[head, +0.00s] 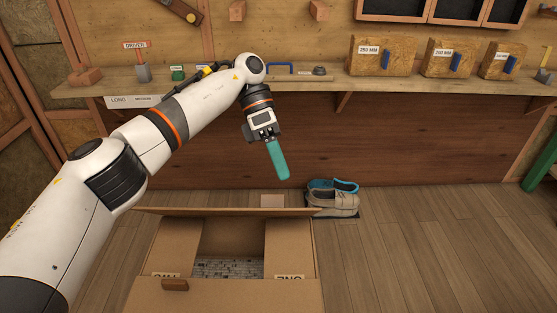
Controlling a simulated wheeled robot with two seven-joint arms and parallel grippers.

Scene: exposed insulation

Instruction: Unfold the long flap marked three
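An open cardboard box (226,297) stands on the floor at the bottom of the head view. Its left flap (182,243) has a label that seems to read TWO, upside down and partly cut off. Its right flap (290,243) has a similar label that seems to read ONE. A long far flap (225,212) shows nearly edge-on along the back. I see no mark three. A small brown block (175,285) sits at the near edge. My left gripper (264,134) is above and behind the box, shut on a flat teal bar (278,160). My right gripper is not in view.
Grey speckled material (228,268) lies inside the box. Shoes (333,200) stand on the floor just behind its right corner. A wooden workbench (400,87) with tools and labelled blocks runs along the back. The floor to the right is clear.

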